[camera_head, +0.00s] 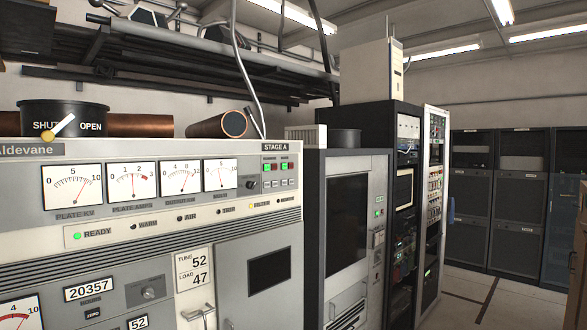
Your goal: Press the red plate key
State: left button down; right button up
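The key block sits under the STAGE A label (275,147) at the upper right of the pale transmitter cabinet's meter panel (130,186). One red key (267,182) is in the left column and another red key (285,181) is in the right column. The small labels above the columns are too blurred to read surely. Neither of my grippers is in view, and nothing covers the keys.
A black SHUT/OPEN drum (65,122) with a yellow-tipped lever and copper pipes (217,125) lie on top of the cabinet. Metal handles (198,314) stick out below. A grey cabinet (346,220) and racks stand to the right. Open floor (520,303) shows at lower right.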

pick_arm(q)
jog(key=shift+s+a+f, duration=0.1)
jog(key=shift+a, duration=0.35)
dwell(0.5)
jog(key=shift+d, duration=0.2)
